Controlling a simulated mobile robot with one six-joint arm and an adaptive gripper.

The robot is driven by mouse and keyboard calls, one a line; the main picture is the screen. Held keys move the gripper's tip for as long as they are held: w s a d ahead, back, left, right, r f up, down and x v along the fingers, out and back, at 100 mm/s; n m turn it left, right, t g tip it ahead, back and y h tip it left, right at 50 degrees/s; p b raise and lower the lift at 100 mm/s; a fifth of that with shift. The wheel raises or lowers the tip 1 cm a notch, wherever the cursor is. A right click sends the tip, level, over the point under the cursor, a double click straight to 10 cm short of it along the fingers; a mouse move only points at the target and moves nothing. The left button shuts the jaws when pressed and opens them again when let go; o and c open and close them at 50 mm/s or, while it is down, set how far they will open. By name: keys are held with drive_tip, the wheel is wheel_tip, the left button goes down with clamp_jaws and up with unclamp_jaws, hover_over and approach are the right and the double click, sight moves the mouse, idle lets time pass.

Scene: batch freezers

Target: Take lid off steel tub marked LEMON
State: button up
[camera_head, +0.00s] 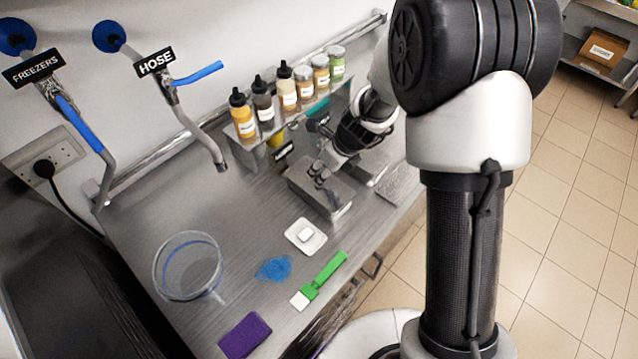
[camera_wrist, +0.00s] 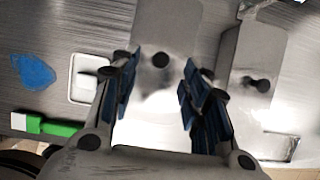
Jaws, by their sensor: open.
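Two steel tubs stand side by side on the steel bench. The nearer-left tub (camera_head: 322,197) has a flat steel lid (camera_wrist: 152,28) with a small black knob (camera_wrist: 160,60). My gripper (camera_head: 322,176) is over this tub, open and empty. In the wrist view my gripper (camera_wrist: 160,85) has its blue-padded fingers to either side of the lid, with the knob between and slightly beyond the tips, untouched. The second tub (camera_head: 368,168) is to the right, its lid with a black knob (camera_wrist: 258,84). A pale label on the first tub is too small to read, so I cannot tell which is LEMON.
Several sauce bottles and jars (camera_head: 288,92) stand on a shelf behind. A white dish (camera_head: 306,237), blue cloth-like patch (camera_head: 273,268), green-handled brush (camera_head: 322,279), clear jug (camera_head: 188,266) and purple sponge (camera_head: 245,335) lie to the left. Bare bench lies between them.

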drive_tip(key=b+x, duration=0.2)
drive_tip(key=x, duration=0.2)
drive_tip(key=shift+w+f, duration=0.1)
drive_tip(key=shift+f, duration=0.3)
drive_tip(key=shift+r, duration=0.1)
drive_tip(key=shift+c, duration=0.4)
clamp_jaws()
